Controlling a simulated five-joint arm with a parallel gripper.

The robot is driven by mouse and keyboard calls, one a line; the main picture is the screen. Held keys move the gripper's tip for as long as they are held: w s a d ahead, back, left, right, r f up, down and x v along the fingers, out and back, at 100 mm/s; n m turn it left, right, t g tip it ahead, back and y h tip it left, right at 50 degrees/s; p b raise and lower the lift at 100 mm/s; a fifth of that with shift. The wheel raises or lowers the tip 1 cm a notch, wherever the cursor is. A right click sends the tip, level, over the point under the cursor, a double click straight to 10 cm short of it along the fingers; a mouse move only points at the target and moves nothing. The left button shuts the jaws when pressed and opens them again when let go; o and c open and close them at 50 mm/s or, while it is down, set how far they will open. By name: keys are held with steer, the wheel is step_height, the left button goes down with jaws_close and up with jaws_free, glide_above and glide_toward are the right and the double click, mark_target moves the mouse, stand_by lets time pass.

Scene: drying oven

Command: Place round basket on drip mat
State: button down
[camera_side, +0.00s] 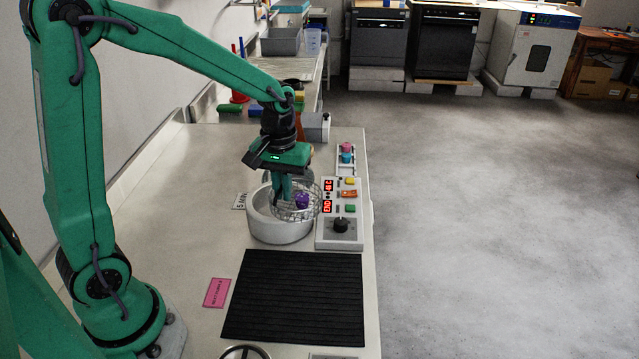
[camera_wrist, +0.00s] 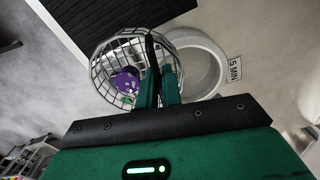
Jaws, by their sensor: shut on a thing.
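The round wire basket (camera_side: 296,206) hangs from my gripper (camera_side: 283,192), over the right part of a white round tub (camera_side: 280,230). The purple item also shows in the side view (camera_side: 302,200). The black ribbed drip mat (camera_side: 295,298) lies flat and bare on the bench in front of the tub. A corner of the mat shows in the wrist view (camera_wrist: 120,14).
A control box (camera_side: 340,214) with red displays and a black knob stands right beside the tub. A "5 MIN" label (camera_wrist: 234,68) lies by the tub. A pink label (camera_side: 216,292) lies left of the mat.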

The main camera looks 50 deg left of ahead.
steer(key=s+d+m, duration=0.6)
steer(key=s+d, duration=0.6)
steer(key=d, duration=0.5)
steer(key=shift+s+m, duration=0.15)
steer(key=shift+m, duration=0.15)
glide_above(291, 272)
step_height(291, 272, down, 7)
steer(key=shift+r, duration=0.1)
steer(key=shift+f, duration=2.05)
steer(key=shift+f, duration=0.15)
